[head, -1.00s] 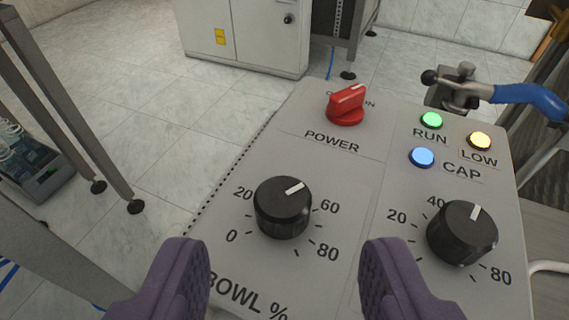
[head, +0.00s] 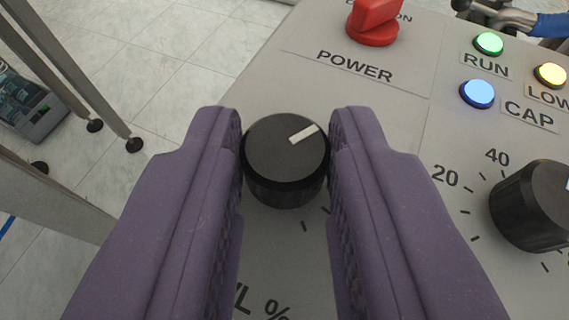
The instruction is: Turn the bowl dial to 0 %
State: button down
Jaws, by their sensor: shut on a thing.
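The bowl dial is a black round knob (head: 275,172) with a white pointer mark, in the middle of the head view. My gripper (head: 285,150) is shut on it, one purple finger against its left side and one against its right. The white mark points to the upper right. The fingers hide most of the dial's scale numbers, and only the end of the BOWL % label (head: 262,302) shows below the dial.
The grey panel (head: 400,130) also carries a red POWER switch (head: 374,22), a green RUN light (head: 488,44), a yellow LOW light (head: 550,75), a blue CAP light (head: 477,94) and a second black dial (head: 535,208) to the right. Metal legs stand at left.

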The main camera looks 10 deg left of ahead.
jog(key=shift+d, duration=0.15)
jog(key=shift+w+d+f+n+g+y, duration=0.1)
jog(key=shift+n+g+y, duration=0.1)
jog(key=shift+n+y, duration=0.45)
jog(key=shift+d+n+g+y, duration=0.1)
jog(key=shift+n+g+y, duration=0.1)
jog(key=shift+n+y, duration=0.4)
jog(key=shift+w+d+n+g+y, duration=0.15)
jog(key=shift+n+g+y, duration=1.05)
jog(key=shift+n+y, duration=0.5)
jog(key=shift+y, duration=0.25)
jog(key=c, duration=0.9)
grip_release()
jog(key=shift+o, duration=0.2)
jog(key=shift+r, duration=0.25)
